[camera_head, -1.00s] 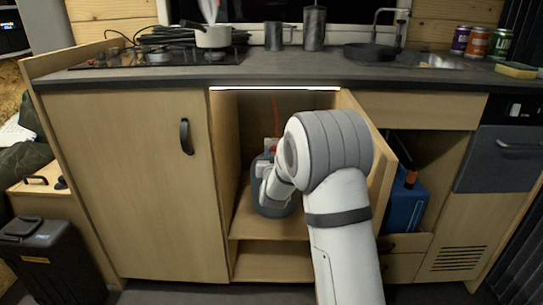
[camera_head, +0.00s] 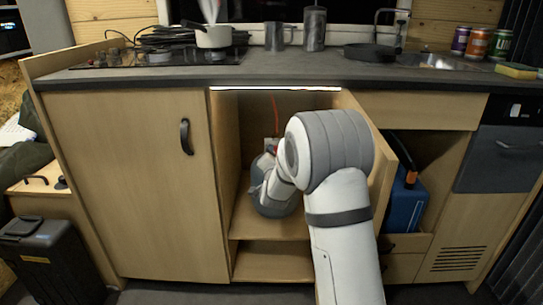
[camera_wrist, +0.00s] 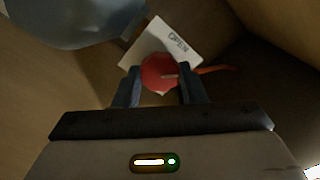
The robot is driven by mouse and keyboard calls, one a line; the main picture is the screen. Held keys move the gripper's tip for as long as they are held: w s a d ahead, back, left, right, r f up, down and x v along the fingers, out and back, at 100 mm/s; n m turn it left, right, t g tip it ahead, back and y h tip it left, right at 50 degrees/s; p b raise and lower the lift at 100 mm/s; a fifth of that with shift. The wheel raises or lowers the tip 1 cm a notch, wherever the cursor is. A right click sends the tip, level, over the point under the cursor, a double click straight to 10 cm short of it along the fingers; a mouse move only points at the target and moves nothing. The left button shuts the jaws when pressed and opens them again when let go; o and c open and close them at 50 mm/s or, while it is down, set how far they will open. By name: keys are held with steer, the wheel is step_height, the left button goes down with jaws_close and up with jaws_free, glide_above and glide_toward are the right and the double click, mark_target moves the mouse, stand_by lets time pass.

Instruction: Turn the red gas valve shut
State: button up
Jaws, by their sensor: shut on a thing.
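The red gas valve (camera_wrist: 160,73) is a round red knob in the wrist view, with a pale pointer mark on its face. My gripper (camera_wrist: 160,88) is shut on it, with one dark finger on each side. A white plate (camera_wrist: 184,40) lettered "OPEN" sits behind the knob. In the head view, my arm hides the gripper and most of the valve. A red hose (camera_head: 275,104) rises above that spot inside the open cabinet. A grey gas bottle (camera_head: 272,207) stands on the cabinet shelf behind my wrist.
The open cabinet door (camera_head: 382,180) stands just right of my arm. The cabinet's left wall (camera_head: 226,150) is close on the other side. The worktop (camera_head: 290,72) is overhead. A blue canister (camera_head: 404,207) stands in the compartment to the right.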

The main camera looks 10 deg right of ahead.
steer(key=shift+a+m, duration=0.1)
steer(key=shift+m, duration=4.4)
steer(key=o, duration=1)
steer(key=s+a+p, duration=0.1)
steer(key=s+p, duration=0.1)
steer(key=s, duration=0.5)
steer(key=shift+s+a, duration=0.25)
steer(key=shift+s, duration=0.1)
